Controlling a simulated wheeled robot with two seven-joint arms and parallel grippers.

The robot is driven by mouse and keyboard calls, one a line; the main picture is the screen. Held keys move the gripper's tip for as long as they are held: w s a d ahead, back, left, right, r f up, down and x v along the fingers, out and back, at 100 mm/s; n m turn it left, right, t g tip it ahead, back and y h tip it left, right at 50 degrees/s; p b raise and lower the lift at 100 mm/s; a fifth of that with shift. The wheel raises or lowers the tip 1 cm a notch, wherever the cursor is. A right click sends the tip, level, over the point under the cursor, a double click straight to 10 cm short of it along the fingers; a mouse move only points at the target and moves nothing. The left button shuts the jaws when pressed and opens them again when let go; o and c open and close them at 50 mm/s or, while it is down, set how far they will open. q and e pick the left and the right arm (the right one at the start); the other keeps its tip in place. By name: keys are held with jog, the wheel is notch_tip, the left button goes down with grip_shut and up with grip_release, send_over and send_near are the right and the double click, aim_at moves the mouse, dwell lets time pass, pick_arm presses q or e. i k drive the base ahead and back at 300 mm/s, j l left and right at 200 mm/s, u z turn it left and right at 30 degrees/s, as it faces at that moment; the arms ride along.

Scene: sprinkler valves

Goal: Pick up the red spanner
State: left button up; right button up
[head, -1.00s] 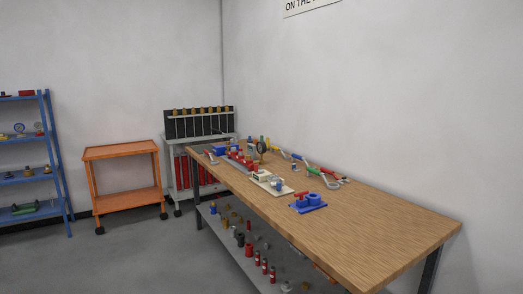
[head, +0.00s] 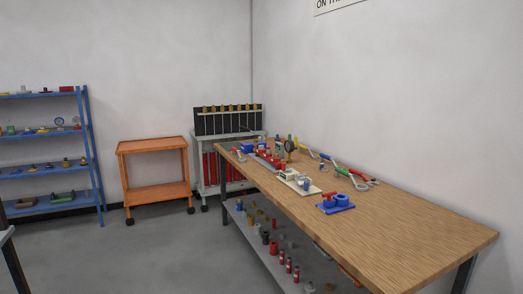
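Several spanners with coloured handles lie on the wooden workbench (head: 420,222). A small tool with a red end (head: 237,149) lies at the bench's far left corner. Another red-ended piece (head: 372,181) lies near the wall, beside a green-handled spanner (head: 343,172). Both are small at this distance, and I cannot tell for certain which is the red spanner. Neither of my grippers is in view.
A blue vise-like fixture (head: 336,204) and a pale plate with fittings (head: 300,184) stand on the bench. An orange cart (head: 153,146), a grey rack (head: 228,133) and blue shelves (head: 92,150) stand behind. Grey floor (head: 150,250) is open left of the bench.

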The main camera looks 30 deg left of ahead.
aim_at(234, 149)
jog(key=i+j+u, duration=0.35)
jog(key=j, duration=0.2)
jog(key=i+j+u, duration=0.65)
jog(key=i, duration=0.3)
jog(key=i+j+u, duration=0.35)
jog(key=i, duration=0.15)
jog(key=i+u, duration=0.35)
jog(key=i, duration=0.15)
jog(key=i+z, duration=0.15)
jog(key=i, duration=0.35)
jog(key=i+j+z, duration=0.15)
jog(key=i, duration=0.35)
jog(key=i+j+z, duration=0.15)
jog(key=i, duration=0.35)
jog(key=i+j+z, duration=0.15)
jog(key=i, duration=0.3)
jog(key=j, duration=0.1)
